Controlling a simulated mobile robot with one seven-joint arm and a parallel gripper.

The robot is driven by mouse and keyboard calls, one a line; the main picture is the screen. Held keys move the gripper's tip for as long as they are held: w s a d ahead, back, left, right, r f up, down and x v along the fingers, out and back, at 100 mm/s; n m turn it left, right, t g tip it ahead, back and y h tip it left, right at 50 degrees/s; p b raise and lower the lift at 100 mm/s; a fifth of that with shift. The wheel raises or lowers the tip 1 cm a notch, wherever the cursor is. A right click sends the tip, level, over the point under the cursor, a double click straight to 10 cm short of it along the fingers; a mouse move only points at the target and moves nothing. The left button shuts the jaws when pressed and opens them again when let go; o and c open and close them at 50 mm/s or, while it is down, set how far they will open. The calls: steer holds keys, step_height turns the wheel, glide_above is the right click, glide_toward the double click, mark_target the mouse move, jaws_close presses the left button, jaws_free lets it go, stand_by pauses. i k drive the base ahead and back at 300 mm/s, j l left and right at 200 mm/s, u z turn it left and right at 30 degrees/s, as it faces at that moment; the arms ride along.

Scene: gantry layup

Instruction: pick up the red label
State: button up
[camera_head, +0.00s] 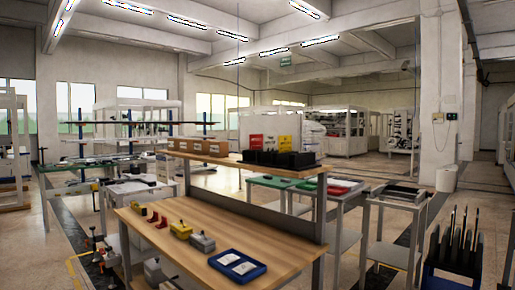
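A small red upright card (270,143), which looks like the red label, stands near the right part of the raised wooden shelf (236,161). Black holders (282,159) sit in front of the cards, and the cards' lower edges are hidden. My gripper is not in view.
Brown boxes (202,147) line the shelf's left part. The wooden workbench (170,241) below holds red, yellow and grey pieces and a blue tray (238,266). Carts (397,196) stand at right, with a black rack (455,252) at lower right.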

mark_target(255, 140)
steer(key=i+j+z, duration=0.1)
steer(key=i+j, duration=0.35)
steer(key=j, duration=0.2)
steer(key=i+j+z, duration=0.15)
steer(key=i+j, duration=0.3)
steer(key=j, duration=0.2)
steer(key=i+j+z, duration=0.15)
steer(key=j, duration=0.2)
steer(key=i+j, duration=0.25)
steer(key=i+j+z, duration=0.15)
steer(key=j, duration=0.35)
steer(key=i+j+z, duration=0.1)
steer(key=j, duration=0.25)
steer(key=i, duration=0.05)
